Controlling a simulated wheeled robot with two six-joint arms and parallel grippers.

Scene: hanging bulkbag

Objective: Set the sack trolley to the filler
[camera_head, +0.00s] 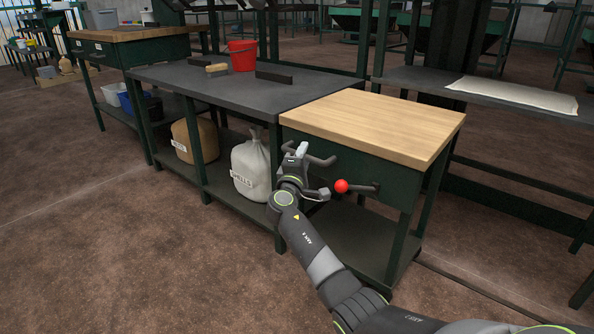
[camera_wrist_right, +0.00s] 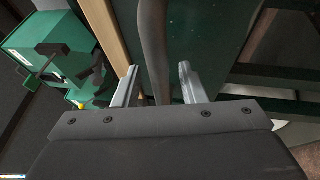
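My right gripper (camera_head: 301,150) is at the front of a green bench unit with a wooden top (camera_head: 380,122), beside a dark bar handle (camera_head: 322,161). In the right wrist view the two pale fingers of this gripper (camera_wrist_right: 157,76) stand apart. A grey bar (camera_wrist_right: 152,40) runs between them, with a gap on each side; I cannot tell how deep it sits. A lever with a red ball knob (camera_head: 341,186) sticks out just right of the gripper. I cannot make out a sack trolley or a filler for certain. My left gripper is not in view.
A dark bench (camera_head: 215,84) carries a red bucket (camera_head: 242,55). On its lower shelf stand a white sack (camera_head: 251,169) and a brown sack (camera_head: 196,140). A flat pale sack (camera_head: 512,94) lies on the right-hand table. Brown floor is clear at front left.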

